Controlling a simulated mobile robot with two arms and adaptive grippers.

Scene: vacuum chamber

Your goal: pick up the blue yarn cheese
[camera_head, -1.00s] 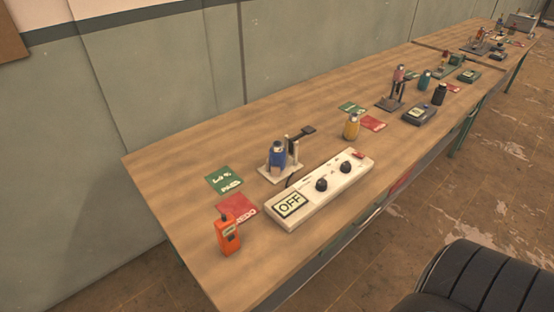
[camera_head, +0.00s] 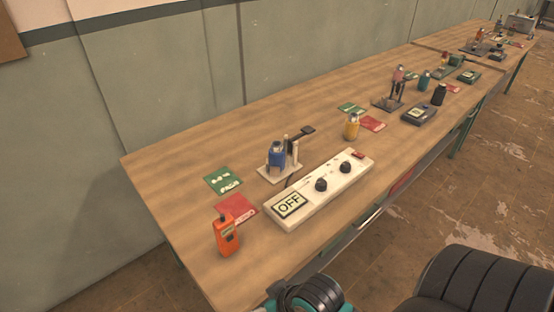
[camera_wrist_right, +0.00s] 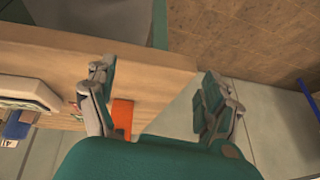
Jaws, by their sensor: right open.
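The blue yarn cheese (camera_head: 277,155) stands upright on a small white stand (camera_head: 268,174) with pale posts beside it, behind the white control box in the head view. A blue patch at the left edge of the right wrist view may be the same cheese, but I cannot tell. My right gripper (camera_wrist_right: 157,84) is open, its two fingers wide apart with nothing held. It is above the near end of the table, away from the cheese. The orange device (camera_wrist_right: 122,117) shows beyond its fingers. My left gripper is not in view.
The white control box (camera_head: 318,190) reads OFF. The orange handheld device (camera_head: 226,237), a red card (camera_head: 236,207) and a green card (camera_head: 223,180) lie near the table's left end. A yellow bottle (camera_head: 351,127) stands farther right. Bare wood lies behind the stand.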

